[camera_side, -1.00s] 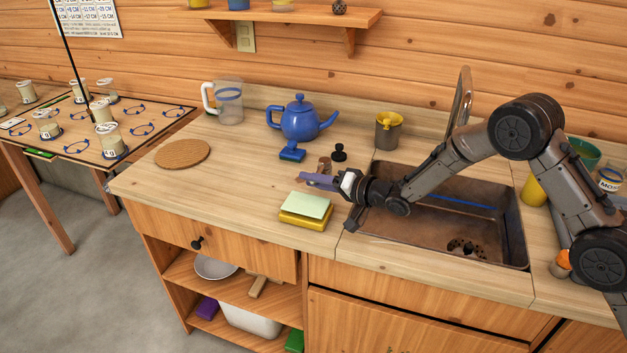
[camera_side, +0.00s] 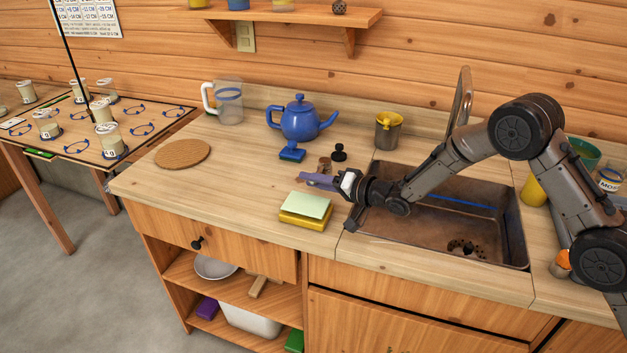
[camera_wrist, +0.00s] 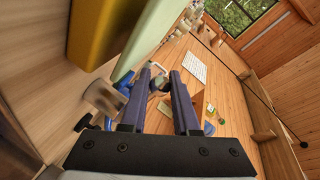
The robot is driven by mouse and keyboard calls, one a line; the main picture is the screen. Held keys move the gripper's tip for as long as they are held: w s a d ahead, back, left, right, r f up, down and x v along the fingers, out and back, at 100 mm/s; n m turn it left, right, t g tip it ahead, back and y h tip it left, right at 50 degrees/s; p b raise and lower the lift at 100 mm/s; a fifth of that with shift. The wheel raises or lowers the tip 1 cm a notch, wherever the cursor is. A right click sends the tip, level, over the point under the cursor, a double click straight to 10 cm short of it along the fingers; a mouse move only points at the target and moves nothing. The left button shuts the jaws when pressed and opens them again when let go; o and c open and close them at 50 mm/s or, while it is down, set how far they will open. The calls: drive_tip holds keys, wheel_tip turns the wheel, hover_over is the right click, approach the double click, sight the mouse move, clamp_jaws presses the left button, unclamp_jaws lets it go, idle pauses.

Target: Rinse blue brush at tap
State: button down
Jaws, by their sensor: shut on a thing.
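My gripper (camera_side: 312,180) reaches left from the sink over the counter, between the sponges and the blue teapot. A small blue thing, perhaps the blue brush (camera_side: 291,154), lies on the counter below the teapot, apart from the fingers in the side view. Blue also shows beside the left finger in the wrist view (camera_wrist: 125,79). The tap (camera_side: 461,98) rises behind the sink (camera_side: 470,226), partly behind my arm.
Stacked yellow and pale green sponges (camera_side: 304,211) sit close in front of the gripper. The blue teapot (camera_side: 299,120) and a metal canister (camera_side: 388,131) stand farther back. The left counter is mostly clear.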

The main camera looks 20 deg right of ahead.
drive_tip(key=shift+w+a, duration=0.1)
drive_tip(key=shift+a, duration=0.1)
drive_tip(key=shift+w+a+m+t+h, duration=0.2)
drive_tip(key=shift+m+t+h, duration=0.1)
drive_tip(key=shift+m+h, duration=0.25)
drive_tip(key=m+h, duration=0.1)
drive_tip(key=w+a+m+t+h, duration=0.1)
drive_tip(key=h, duration=0.1)
drive_tip(key=shift+w, duration=0.25)
drive_tip(key=shift+w+a+m+h, duration=0.15)
drive_tip(key=shift+w+m+h, duration=0.35)
drive_tip(key=shift+m+h, duration=0.4)
drive_tip(key=shift+w+a+m+h, duration=0.1)
drive_tip(key=shift+w+m+h, duration=0.5)
drive_tip(key=shift+h, duration=0.45)
drive_tip(key=c, duration=0.7)
unclamp_jaws()
drive_tip(key=shift+o, duration=0.2)
drive_tip(key=shift+s, duration=0.1)
